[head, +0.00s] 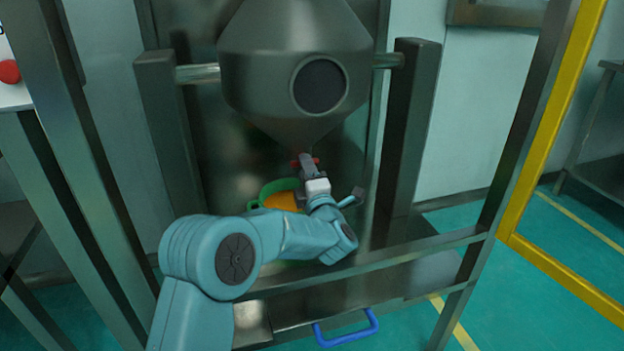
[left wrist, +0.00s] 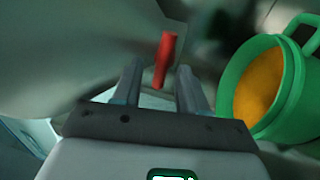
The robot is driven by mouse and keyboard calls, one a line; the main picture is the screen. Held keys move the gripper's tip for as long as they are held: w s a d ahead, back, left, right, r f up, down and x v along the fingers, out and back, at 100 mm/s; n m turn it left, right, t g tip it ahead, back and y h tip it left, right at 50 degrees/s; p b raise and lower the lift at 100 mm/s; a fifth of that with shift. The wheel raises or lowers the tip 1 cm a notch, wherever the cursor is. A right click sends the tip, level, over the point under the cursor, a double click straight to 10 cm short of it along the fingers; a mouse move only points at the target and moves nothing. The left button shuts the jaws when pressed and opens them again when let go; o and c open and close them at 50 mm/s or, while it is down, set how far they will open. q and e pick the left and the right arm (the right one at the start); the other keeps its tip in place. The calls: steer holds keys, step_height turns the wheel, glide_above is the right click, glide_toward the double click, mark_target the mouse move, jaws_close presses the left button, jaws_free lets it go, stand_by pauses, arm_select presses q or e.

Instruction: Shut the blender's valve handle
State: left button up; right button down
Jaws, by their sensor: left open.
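The blender (head: 290,70) is a large grey metal vessel with a cone-shaped bottom and a round dark port. Its red valve handle (head: 296,163) is at the tip of the cone. In the left wrist view the red handle (left wrist: 165,60) stands between and just ahead of my two fingers. My left gripper (head: 307,162) is open at the cone's tip, and its fingers (left wrist: 158,88) show apart on either side of the handle. I cannot tell whether they touch it. The gripper hides part of the handle in the head view. My right gripper is not in view.
A green bucket (left wrist: 283,95) holding orange material (left wrist: 258,86) is below the cone, close beside my left gripper. Metal frame posts (head: 408,130) flank the blender, and a crossbar (head: 400,252) runs in front. A blue handle (head: 347,331) is low in front.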

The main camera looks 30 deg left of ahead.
arm_select(q)
steer(key=r+p+v, duration=0.2)
steer(key=v, duration=1)
steer(key=shift+d+r+p, duration=0.2)
steer(key=shift+r+p, duration=0.05)
steer(key=shift+p, duration=0.05)
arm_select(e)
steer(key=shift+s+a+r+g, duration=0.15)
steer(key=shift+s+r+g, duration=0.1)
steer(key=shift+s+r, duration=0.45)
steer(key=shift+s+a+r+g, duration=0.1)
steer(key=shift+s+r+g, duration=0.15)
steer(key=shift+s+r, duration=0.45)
arm_select(q)
steer(key=shift+s, duration=0.15)
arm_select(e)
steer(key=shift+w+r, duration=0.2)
